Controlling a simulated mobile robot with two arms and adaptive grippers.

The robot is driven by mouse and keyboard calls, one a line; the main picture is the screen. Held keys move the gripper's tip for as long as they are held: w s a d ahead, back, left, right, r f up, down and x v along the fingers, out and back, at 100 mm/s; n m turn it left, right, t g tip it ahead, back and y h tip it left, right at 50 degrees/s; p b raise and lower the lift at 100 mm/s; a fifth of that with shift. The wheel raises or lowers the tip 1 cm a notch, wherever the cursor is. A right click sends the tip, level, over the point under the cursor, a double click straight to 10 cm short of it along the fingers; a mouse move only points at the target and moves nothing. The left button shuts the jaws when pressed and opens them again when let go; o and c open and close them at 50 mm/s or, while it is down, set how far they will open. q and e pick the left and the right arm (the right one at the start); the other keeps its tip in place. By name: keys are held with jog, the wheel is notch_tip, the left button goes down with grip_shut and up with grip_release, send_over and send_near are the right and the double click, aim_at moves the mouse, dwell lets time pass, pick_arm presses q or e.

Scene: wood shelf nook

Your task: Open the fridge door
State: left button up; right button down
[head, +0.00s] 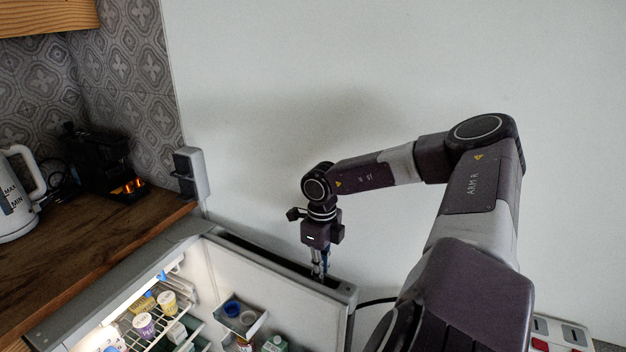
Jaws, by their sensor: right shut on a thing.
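The fridge (150,262) is at the lower left, under the wooden counter, with its lit inside showing. The fridge door (285,295) stands wide open, its white inner side facing the fridge and its outer side toward the wall. My right gripper (320,276) points down at the door's top edge, near its free end. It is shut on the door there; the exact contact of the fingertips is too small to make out. My left gripper is not in view.
The wooden counter (85,255) holds a white kettle (14,200) and a black coffee machine (105,165). A socket box (190,173) is on the wall by the counter's end. Shelves hold several cups and cartons. A power strip (560,335) lies at lower right.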

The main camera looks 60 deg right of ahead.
jog(key=shift+d+n, duration=0.3)
jog(key=shift+d, duration=0.5)
jog(key=c, duration=2.4)
grip_release()
jog(key=shift+w, duration=0.1)
notch_tip(320, 180, up, 12)
jog(key=shift+r, duration=0.1)
